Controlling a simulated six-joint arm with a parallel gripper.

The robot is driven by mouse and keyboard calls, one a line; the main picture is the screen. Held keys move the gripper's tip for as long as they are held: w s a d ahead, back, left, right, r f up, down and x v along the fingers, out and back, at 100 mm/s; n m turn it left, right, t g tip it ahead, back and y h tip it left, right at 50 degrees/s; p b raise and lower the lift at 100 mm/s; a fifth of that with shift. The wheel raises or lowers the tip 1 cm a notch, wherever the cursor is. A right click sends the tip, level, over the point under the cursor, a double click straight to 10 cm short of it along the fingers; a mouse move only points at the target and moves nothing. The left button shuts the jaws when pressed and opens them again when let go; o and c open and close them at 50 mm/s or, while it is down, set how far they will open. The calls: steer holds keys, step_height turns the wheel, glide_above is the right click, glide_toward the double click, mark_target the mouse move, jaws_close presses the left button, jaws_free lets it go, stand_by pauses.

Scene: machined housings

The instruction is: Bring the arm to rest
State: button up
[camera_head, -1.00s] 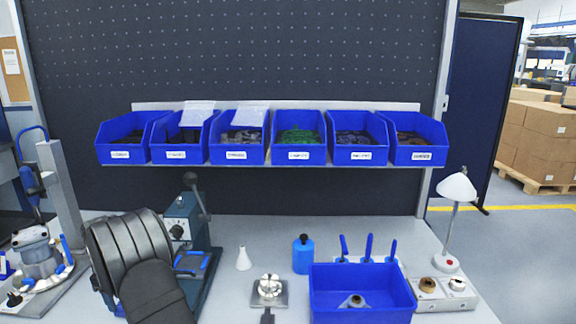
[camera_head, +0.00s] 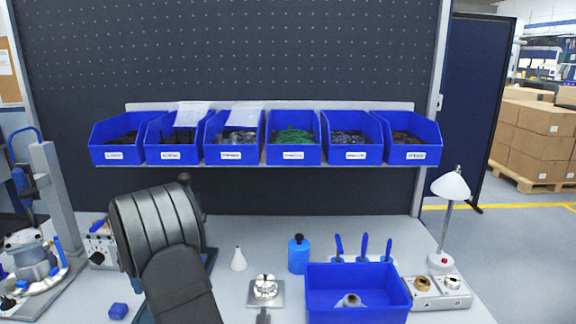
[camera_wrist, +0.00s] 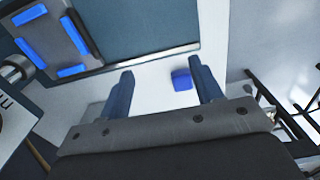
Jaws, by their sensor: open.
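My gripper (camera_wrist: 163,85) shows in the wrist view with its two fingers apart and nothing between them. A small blue block (camera_wrist: 181,79) lies on the pale bench top beyond the fingers, nearer the right one. In the head view, my dark arm rises at the lower left over the bench, and the gripper itself cannot be made out there. A small blue block (camera_head: 118,311) lies on the bench just left of my arm.
A machine with blue pads (camera_wrist: 55,42) fills the wrist view's upper left. In the head view, a blue bin (camera_head: 357,298) holding a part, a small fixture (camera_head: 265,289), a white cone (camera_head: 238,259), a blue bottle (camera_head: 299,254) and a lamp (camera_head: 450,187) stand right of my arm.

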steer(key=s+d, duration=0.3)
steer(key=d, duration=0.5)
step_height(320, 180, down, 5)
steer(key=shift+w+f, duration=0.1)
steer(key=shift+f, duration=0.45)
steer(key=shift+r, duration=0.1)
step_height(320, 180, up, 6)
steer(key=w+a+f, duration=0.2)
steer(key=a, duration=0.9)
steer(key=shift+a+f, duration=0.15)
steer(key=shift+a, duration=0.1)
